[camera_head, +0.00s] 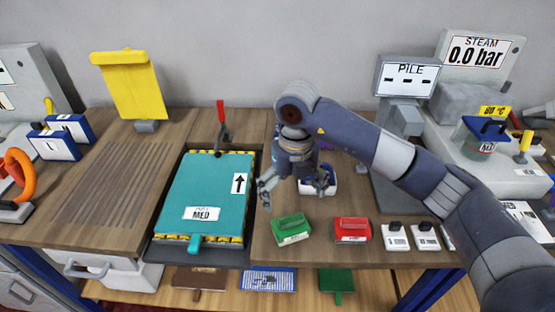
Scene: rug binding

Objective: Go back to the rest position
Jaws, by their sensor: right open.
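My right gripper (293,188) hangs open over the work table, its arm coming in from the right. Its fingers point down, and nothing shows between them. A white and blue item (318,187) is partly hidden behind its right finger. A green block (291,229) with a label lies just below the gripper in the picture, apart from it. To the left is a teal pad (199,200) marked MED with an arrow label, set in a dark tray (160,252). My left gripper is not in view.
A red block (352,230) and two white blocks (396,236) lie right of the green one. A PILE display (406,77) and a STEAM 0.0 bar display (475,52) stand at the back right. A yellow sheet (133,85), a red-handled lever (222,122) and an orange ring (20,175) stand further left.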

